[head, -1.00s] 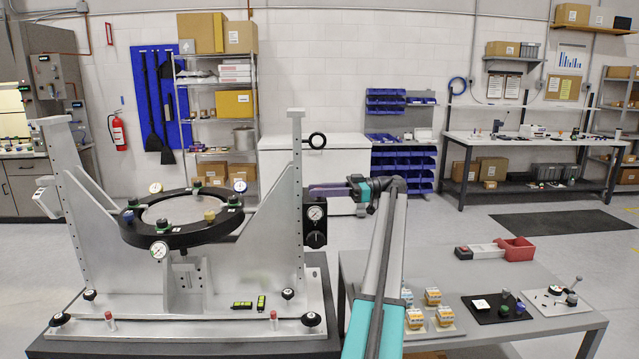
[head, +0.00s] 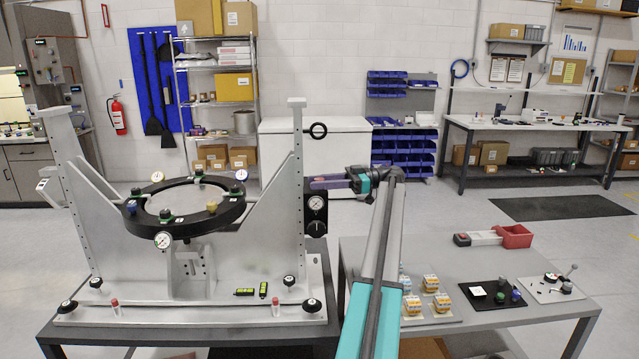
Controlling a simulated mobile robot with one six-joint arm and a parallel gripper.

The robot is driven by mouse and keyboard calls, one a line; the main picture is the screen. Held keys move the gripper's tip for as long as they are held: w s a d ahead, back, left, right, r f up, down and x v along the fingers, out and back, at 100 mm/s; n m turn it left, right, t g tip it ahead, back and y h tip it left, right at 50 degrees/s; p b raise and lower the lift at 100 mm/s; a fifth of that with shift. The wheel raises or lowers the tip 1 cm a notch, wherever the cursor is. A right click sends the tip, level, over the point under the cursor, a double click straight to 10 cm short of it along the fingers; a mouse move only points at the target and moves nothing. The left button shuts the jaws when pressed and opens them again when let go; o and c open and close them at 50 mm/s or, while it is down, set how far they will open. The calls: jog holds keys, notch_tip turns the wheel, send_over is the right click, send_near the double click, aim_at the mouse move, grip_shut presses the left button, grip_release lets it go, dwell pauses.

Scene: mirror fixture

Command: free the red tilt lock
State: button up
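The mirror fixture (head: 85,225) stands at left, with a black mirror ring (head: 238,213) between two pale side uprights. Two small red-capped posts, one at left (head: 115,303) and one at right (head: 276,302), stand on its base. I cannot tell whether either is the red tilt lock; no other clear red lock shows on the fixture.
A grey table (head: 430,254) at right holds a red-ended tool (head: 515,236), terminal blocks (head: 431,283), a black plate (head: 480,303) and a white lever plate (head: 540,290).

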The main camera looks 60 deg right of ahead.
aim_at(320, 180)
jog(key=o, duration=0.3)
jog(key=shift+s+a, duration=0.1)
jog(key=shift+a, duration=0.2)
jog(key=shift+d, duration=0.15)
jog(key=shift+r, duration=0.15)
jog(key=shift+r+p, duration=1.2)
jog(key=shift+r, duration=0.45)
jog(key=shift+f+b, duration=0.15)
jog(key=shift+b, duration=0.3)
jog(key=shift+s+b, duration=0.1)
jog(key=shift+b, duration=0.6)
jog(key=s+a+b, duration=0.1)
jog(key=a+b, duration=0.1)
jog(key=b, duration=0.6)
jog(key=shift+s, duration=0.1)
jog(key=shift+b, duration=0.45)
